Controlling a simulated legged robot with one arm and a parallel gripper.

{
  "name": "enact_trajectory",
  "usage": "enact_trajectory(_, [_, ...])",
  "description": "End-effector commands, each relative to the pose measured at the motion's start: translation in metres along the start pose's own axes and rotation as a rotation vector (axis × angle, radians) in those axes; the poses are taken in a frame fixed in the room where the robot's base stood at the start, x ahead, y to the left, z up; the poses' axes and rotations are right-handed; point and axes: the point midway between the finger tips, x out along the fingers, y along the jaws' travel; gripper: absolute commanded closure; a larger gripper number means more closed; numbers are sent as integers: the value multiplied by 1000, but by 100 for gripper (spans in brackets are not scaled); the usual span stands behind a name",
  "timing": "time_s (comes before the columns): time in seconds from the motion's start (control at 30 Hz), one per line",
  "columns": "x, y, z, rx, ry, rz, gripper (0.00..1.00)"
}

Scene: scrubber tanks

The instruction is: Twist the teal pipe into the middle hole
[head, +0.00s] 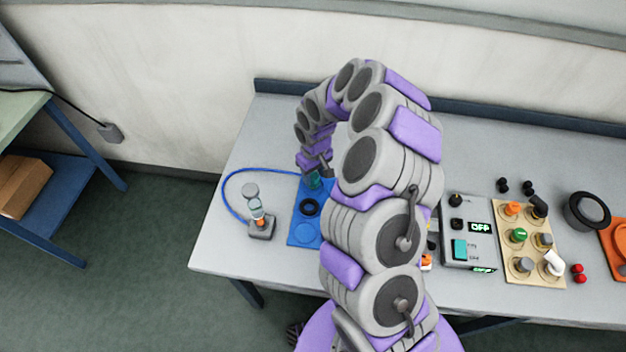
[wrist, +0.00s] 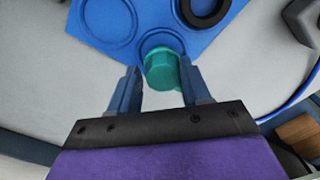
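The teal pipe (wrist: 160,69) shows end-on in the wrist view, at the edge of the blue board (wrist: 152,17). In the head view the teal pipe (head: 313,180) is at the board's far end, partly covered by my arm. My gripper (wrist: 158,84) is open, with its fingers on either side of the pipe. A gap shows at the left finger; the right finger is very close to the pipe, and I cannot tell if they touch. A black ring (head: 309,207) sits midway along the board; any hole within it is unclear.
A blue cable (head: 228,197) curves left of the board near a small grey stand (head: 261,228). A control box (head: 468,232) and a beige panel of knobs (head: 527,243) lie right of my arm.

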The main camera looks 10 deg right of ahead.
Motion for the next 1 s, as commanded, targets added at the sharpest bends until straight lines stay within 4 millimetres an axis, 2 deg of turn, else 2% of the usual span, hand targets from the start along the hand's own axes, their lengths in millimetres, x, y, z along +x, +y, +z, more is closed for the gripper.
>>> enact_trajectory(0.07, [0, -1, -1, -1, -1, 1, 61])
enact_trajectory(0.47, [0, -2, -1, -1, 0, 1, 99])
enact_trajectory(0.67, [-2, -1, -1, -1, 0, 1, 100])
enact_trajectory(1.0, [-20, -1, -1, 0, 3, 2, 100])
